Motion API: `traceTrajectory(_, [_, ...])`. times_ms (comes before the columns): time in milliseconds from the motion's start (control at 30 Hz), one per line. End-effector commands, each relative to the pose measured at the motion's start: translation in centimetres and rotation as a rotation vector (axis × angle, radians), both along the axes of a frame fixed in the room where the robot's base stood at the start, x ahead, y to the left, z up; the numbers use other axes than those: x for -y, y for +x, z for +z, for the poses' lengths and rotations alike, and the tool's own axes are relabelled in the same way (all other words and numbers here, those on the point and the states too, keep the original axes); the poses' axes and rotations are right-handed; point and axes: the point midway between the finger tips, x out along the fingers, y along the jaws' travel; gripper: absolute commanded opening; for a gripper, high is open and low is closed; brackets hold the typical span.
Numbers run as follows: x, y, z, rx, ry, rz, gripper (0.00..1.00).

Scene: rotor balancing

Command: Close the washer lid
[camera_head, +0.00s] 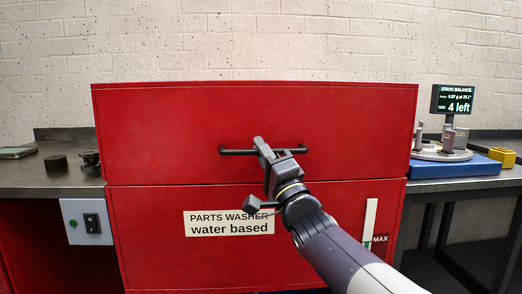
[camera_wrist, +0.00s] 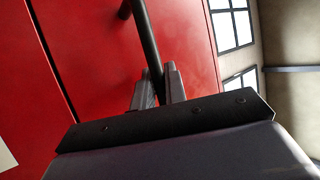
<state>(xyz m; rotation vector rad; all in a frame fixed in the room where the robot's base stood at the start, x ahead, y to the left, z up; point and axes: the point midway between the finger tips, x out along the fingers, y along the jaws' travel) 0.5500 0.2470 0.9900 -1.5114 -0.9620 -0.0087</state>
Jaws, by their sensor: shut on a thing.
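The red parts washer (camera_head: 150,225) stands in the middle of the head view, with a "PARTS WASHER water based" label on its front. Its red lid (camera_head: 250,110) is the upper box, and a thin dark seam runs between lid and body. A black bar handle (camera_head: 235,152) is fixed across the lid's front. My gripper (camera_head: 262,146) is at the middle of this handle. In the wrist view my gripper (camera_wrist: 157,88) has its two fingers on either side of the handle bar (camera_wrist: 146,40), shut on it. The fingers hide part of the bar.
A switch box (camera_head: 88,221) is at the washer's left. On the right bench are a blue balance base (camera_head: 440,168), a display (camera_head: 453,99) reading "4 left" and a yellow block (camera_head: 502,157). Dark items (camera_head: 56,163) lie on the left bench.

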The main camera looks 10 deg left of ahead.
Motion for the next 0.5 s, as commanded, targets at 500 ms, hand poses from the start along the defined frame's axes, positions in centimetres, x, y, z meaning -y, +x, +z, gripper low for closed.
traceTrajectory(500, [-0.19,0.41,-1.62,-0.029,-0.016,-0.003,0.22])
